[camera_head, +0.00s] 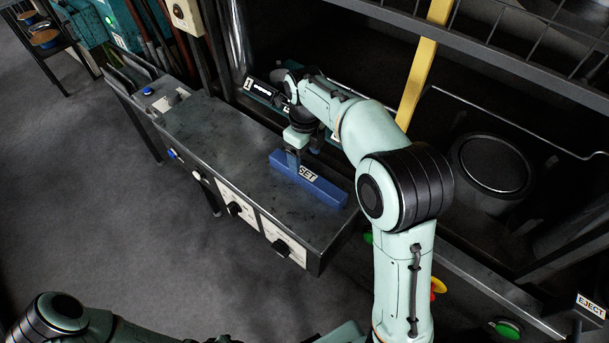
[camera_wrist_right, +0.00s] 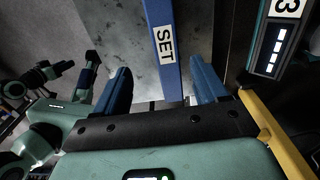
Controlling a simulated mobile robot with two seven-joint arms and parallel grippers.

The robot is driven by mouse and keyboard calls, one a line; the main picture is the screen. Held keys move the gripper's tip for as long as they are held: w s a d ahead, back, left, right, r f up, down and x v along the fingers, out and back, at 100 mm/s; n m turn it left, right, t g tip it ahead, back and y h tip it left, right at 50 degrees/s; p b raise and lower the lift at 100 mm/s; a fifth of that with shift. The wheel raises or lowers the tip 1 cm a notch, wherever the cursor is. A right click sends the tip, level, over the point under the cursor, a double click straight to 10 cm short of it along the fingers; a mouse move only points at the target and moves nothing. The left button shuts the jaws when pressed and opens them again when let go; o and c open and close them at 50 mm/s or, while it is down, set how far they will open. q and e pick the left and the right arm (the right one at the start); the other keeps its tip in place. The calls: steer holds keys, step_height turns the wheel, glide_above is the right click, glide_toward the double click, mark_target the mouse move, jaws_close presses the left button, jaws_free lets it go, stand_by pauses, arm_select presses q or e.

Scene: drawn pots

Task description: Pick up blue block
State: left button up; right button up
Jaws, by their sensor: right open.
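A long blue block (camera_head: 326,190) with a white "SET" label lies on the dark metal bench. In the right wrist view the block (camera_wrist_right: 171,82) runs between the two blue fingers. My right gripper (camera_head: 293,156) is over the block's far left end and points down. In its wrist view, the gripper (camera_wrist_right: 161,66) is open, with a visible gap on both sides of the block. Whether the fingertips reach down beside the block is hard to tell. Part of my left arm shows at the bottom left of the head view; I cannot make out its gripper.
The bench (camera_head: 222,138) has switches and knobs along its front. A blue button (camera_head: 147,91) is on its left end. A yellow post (camera_head: 424,65) and dark shelving stand behind it. A lit panel marked "3" (camera_wrist_right: 274,48) is near the gripper's right side. Bench top around the block is mostly clear.

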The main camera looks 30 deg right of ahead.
mark_target(306, 173)
step_height(306, 173, down, 4)
steer(key=shift+w+f, duration=0.1)
steer(key=shift+f, duration=0.15)
steer(key=f, duration=0.5)
steer(key=shift+w+d+b, duration=0.1)
steer(key=shift+d+b, duration=0.2)
steer(key=shift+d, duration=0.1)
jaws_close()
steer(key=shift+w+r, duration=0.1)
